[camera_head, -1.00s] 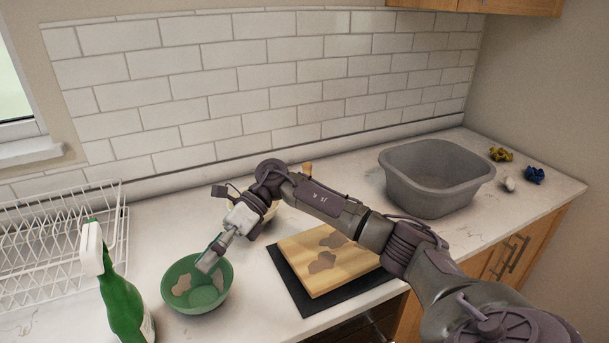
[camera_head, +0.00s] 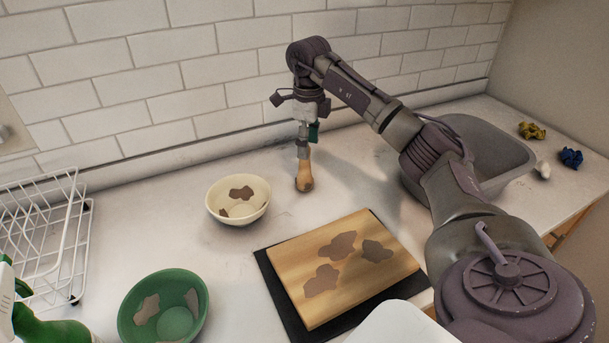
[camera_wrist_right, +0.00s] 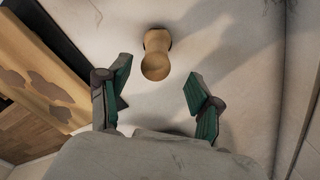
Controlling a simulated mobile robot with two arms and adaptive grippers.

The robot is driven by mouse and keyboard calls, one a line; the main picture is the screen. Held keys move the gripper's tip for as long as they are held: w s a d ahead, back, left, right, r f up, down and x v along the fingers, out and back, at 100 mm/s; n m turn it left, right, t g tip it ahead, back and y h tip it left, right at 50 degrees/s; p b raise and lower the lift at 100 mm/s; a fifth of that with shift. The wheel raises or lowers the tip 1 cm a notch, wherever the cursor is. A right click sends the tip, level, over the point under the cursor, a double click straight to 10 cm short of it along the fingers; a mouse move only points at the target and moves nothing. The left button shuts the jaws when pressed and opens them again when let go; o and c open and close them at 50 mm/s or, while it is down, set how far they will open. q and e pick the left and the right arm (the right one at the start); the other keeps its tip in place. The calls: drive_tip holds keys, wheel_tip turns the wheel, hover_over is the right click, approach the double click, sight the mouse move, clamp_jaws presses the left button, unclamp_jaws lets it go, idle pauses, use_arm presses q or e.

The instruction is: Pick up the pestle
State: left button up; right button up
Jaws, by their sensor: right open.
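The wooden pestle (camera_head: 304,178) stands on the counter near the back wall, just right of the cream bowl. It also shows in the right wrist view (camera_wrist_right: 157,45), seen from above. My right gripper (camera_head: 304,146) points down at the pestle's top in the head view. In the wrist view its green-padded fingers (camera_wrist_right: 158,76) are spread, with the pestle's near end between and slightly beyond the tips. No contact shows. My left gripper is not in view.
A cream bowl (camera_head: 227,217) stands left of the pestle. A wooden board (camera_head: 310,255) on a black mat lies in front. A green bowl (camera_head: 140,335), a spray bottle (camera_head: 45,331) and a dish rack (camera_head: 75,245) are at left. A grey basin (camera_head: 488,150) is at right.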

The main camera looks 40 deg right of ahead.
sight(305, 164)
drive_tip(key=shift+f, duration=0.6)
drive_tip(key=f, duration=0.2)
drive_tip(key=a+f+p, duration=0.1)
drive_tip(key=f, duration=0.1)
drive_tip(key=shift+w+f+p, duration=0.15)
drive_tip(key=shift+f+p, duration=0.05)
drive_tip(key=shift+p, duration=0.1)
drive_tip(key=shift+f, duration=0.35)
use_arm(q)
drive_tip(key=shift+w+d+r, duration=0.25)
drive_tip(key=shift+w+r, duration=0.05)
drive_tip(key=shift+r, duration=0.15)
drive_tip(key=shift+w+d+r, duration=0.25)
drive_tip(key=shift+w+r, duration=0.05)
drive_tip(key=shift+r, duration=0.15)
use_arm(e)
clamp_jaws()
